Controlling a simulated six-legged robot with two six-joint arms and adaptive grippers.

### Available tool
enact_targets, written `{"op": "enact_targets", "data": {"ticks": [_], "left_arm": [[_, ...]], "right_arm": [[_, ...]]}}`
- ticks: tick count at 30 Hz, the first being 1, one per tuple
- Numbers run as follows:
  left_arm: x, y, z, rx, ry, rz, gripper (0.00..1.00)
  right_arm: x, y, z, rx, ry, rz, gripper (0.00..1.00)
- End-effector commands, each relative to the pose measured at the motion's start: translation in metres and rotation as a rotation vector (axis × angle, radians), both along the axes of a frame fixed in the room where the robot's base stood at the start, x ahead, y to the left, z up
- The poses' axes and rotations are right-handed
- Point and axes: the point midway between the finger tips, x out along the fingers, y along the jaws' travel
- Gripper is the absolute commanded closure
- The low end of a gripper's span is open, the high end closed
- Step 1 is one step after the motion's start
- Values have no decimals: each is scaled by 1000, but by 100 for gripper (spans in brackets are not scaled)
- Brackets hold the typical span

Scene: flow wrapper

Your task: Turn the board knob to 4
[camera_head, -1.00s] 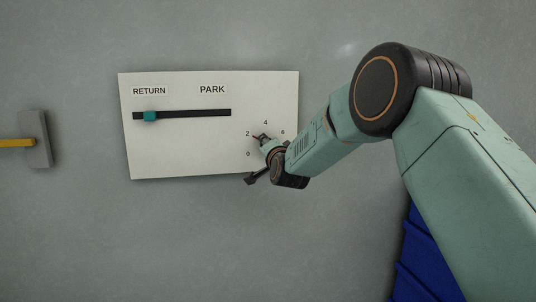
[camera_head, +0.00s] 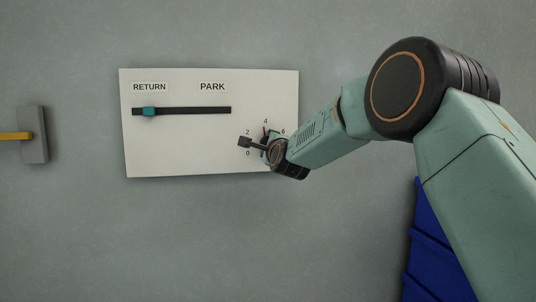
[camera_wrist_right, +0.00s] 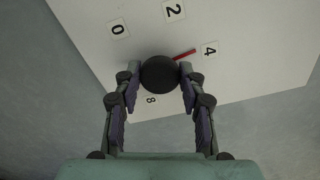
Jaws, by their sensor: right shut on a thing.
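The white board (camera_head: 180,145) hangs on the grey wall and carries number labels around the knob. In the right wrist view the knob (camera_wrist_right: 159,74) is a round black disc with a red pointer (camera_wrist_right: 184,54). The pointer lies close to the 4 label (camera_wrist_right: 210,49), slightly toward the 2 label (camera_wrist_right: 174,11). My right gripper (camera_wrist_right: 159,80) is shut on the knob, one finger on each side. In the head view the right gripper (camera_head: 262,147) hides most of the knob; the red pointer shows just below the 4. My left gripper is not in view.
A teal slider (camera_head: 149,111) sits in a black slot at the RETURN end, away from the PARK label (camera_head: 212,86). A grey plate with a yellow bar (camera_head: 15,136) is at the far left. Something blue (camera_head: 430,250) stands at lower right, partly behind my arm.

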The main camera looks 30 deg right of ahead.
Motion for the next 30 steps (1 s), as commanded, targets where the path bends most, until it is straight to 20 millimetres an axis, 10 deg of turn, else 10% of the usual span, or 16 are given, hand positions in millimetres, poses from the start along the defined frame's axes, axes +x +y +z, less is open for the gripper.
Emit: {"op": "enact_targets", "data": {"ticks": [29, 30], "left_arm": [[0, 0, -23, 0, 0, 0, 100], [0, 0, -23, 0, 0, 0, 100]], "right_arm": [[0, 0, -6, 201, -38, 0, 91], [0, 0, -7, 201, -38, 0, 56]]}}
